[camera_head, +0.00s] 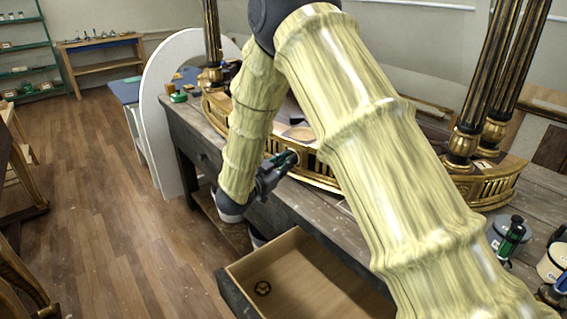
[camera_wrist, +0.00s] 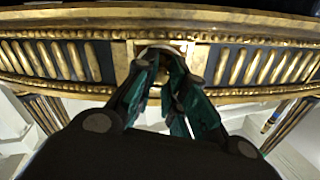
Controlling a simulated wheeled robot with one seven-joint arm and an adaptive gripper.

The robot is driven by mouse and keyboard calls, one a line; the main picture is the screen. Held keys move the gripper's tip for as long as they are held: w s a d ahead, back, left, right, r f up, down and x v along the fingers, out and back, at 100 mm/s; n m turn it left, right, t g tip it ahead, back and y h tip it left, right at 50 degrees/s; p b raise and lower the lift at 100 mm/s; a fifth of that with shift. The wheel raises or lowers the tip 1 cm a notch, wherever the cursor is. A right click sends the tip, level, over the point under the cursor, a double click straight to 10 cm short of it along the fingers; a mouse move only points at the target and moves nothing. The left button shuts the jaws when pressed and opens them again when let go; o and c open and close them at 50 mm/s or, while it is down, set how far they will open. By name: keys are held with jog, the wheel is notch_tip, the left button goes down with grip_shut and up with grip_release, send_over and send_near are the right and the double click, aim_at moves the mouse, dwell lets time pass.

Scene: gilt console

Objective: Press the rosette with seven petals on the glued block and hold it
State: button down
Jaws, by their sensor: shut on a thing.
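In the wrist view the fingers of my gripper (camera_wrist: 163,78) point at the console's gilt front and are shut on a small round gilt piece, the rosette (camera_wrist: 160,49). Only its upper rim shows between the fingertips, so its petals cannot be counted. It lies in front of the square gilt-framed block (camera_wrist: 124,58) in the middle of the fluted frieze. I cannot tell whether it touches the block, whose face is mostly hidden. In the head view my gripper (camera_head: 287,160) is at the console's front (camera_head: 315,175), and the rosette is hidden.
An open wooden drawer (camera_head: 318,272) juts from the workbench (camera_head: 322,210) below my arm, with a small dark, rosette-like round piece (camera_head: 263,288) in it. Black-and-gold columns (camera_head: 480,85) rise behind. Open floor lies left.

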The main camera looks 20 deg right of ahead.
jog(key=c, duration=0.9)
grip_release()
jog(key=shift+w, duration=0.1)
jog(key=shift+a, duration=0.1)
jog(key=shift+s+a, duration=0.3)
jog(key=shift+a, duration=0.2)
jog(key=shift+p+v, duration=0.45)
jog(key=shift+v, duration=2.9)
